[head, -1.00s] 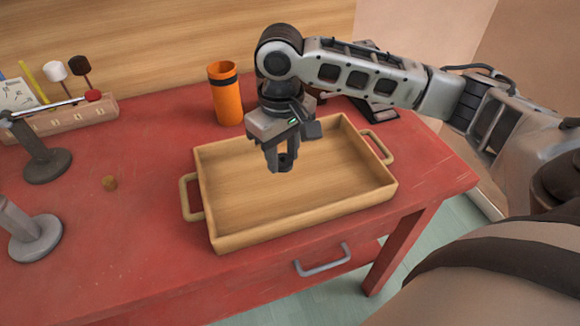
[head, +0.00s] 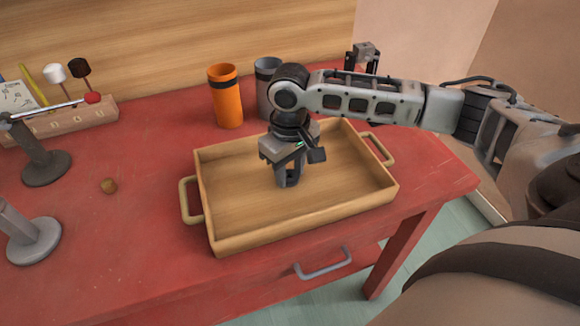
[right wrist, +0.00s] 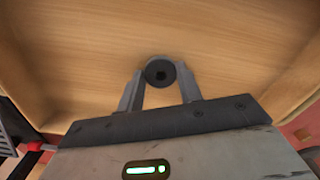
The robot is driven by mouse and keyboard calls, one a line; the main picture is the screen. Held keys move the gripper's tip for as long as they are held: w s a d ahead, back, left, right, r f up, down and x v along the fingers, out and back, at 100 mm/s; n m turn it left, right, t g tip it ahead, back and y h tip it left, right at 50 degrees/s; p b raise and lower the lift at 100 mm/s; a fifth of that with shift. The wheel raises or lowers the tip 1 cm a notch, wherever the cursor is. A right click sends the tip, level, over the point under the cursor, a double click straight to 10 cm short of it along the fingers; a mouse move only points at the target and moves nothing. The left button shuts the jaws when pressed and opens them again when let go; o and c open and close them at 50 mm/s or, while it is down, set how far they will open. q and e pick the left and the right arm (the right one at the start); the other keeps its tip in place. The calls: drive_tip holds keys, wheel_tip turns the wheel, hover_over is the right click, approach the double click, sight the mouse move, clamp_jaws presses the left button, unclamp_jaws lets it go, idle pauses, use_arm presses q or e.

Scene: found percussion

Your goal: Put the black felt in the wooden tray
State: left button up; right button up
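The wooden tray (head: 235,240) lies on the red table, with a handle at each end. Whether the piece touches the floor I cannot tell. My left gripper is out of view.
An orange cup (head: 226,100) and a grey cup (head: 265,92) stand behind the tray. At left are a mallet rack (head: 70,122), two grey stands (head: 45,168) (head: 35,240) and a small brown piece (head: 108,185). A dark device (head: 362,55) stands behind my right arm.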

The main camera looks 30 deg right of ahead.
drive_tip(key=shift+o, duration=1.4)
drive_tip(key=shift+r, duration=0.2)
use_arm(q)
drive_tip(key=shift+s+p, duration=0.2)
drive_tip(key=shift+p, duration=0.2)
use_arm(e)
wheel_tip(320, 180, up, 12)
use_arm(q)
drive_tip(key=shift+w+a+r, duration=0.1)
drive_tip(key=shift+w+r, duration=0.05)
